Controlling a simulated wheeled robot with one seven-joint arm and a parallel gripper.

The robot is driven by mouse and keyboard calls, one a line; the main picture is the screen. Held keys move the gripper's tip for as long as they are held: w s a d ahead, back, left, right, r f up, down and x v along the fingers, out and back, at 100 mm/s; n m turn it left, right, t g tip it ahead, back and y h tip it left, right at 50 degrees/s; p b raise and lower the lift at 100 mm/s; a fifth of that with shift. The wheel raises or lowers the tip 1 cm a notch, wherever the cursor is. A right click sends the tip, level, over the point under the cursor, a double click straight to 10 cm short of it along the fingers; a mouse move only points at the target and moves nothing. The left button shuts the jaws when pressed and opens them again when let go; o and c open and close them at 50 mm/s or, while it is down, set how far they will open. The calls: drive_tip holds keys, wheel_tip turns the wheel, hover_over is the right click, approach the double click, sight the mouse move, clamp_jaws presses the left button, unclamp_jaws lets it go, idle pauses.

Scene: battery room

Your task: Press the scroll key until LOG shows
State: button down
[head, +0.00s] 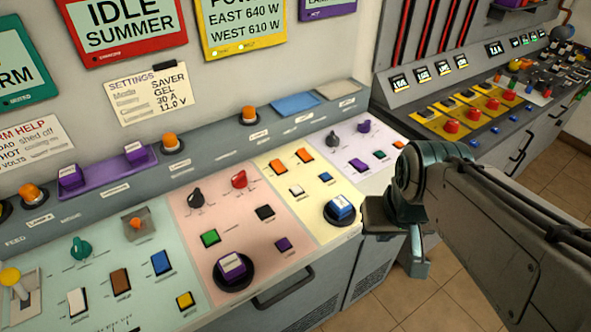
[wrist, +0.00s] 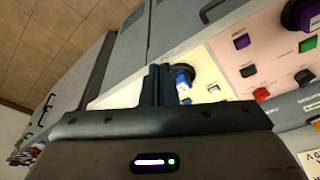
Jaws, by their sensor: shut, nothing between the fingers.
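A large blue key (head: 341,208) in a round dark collar stands at the front of the yellow panel section. It also shows in the wrist view (wrist: 184,82), just right of my fingers. A large purple key (head: 232,265) sits on the pink section. I cannot read which key is marked scroll. The yellow-framed display (head: 240,28) reads EAST 640 W and WEST 610 W under a cut-off heading. LOG shows on no display I can read. My gripper (head: 415,262) is shut and empty, to the right of the blue key in the head view and apart from it.
A red-framed display (head: 125,28) reads IDLE SUMMER. White and orange switches (head: 305,154) lie behind the blue key. The purple section (head: 350,147) holds knobs and small keys. A second console (head: 465,120) stands at right. Floor (head: 440,300) is open below my arm.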

drive_tip(key=m+t+y+b, duration=0.1)
drive_tip(key=m+t+y, duration=0.45)
drive_tip(key=m, duration=1.25)
hover_over(300, 191)
drive_tip(key=shift+g+y, duration=0.55)
drive_tip(key=shift+g, duration=0.4)
wheel_tip(300, 191, down, 5)
drive_tip(key=shift+r, duration=0.2)
drive_tip(key=shift+f, duration=0.15)
wheel_tip(300, 191, down, 9)
drive_tip(key=b, duration=0.8)
drive_tip(key=shift+r, duration=0.2)
drive_tip(key=shift+f+b, duration=0.4)
drive_tip(key=shift+b, duration=0.25)
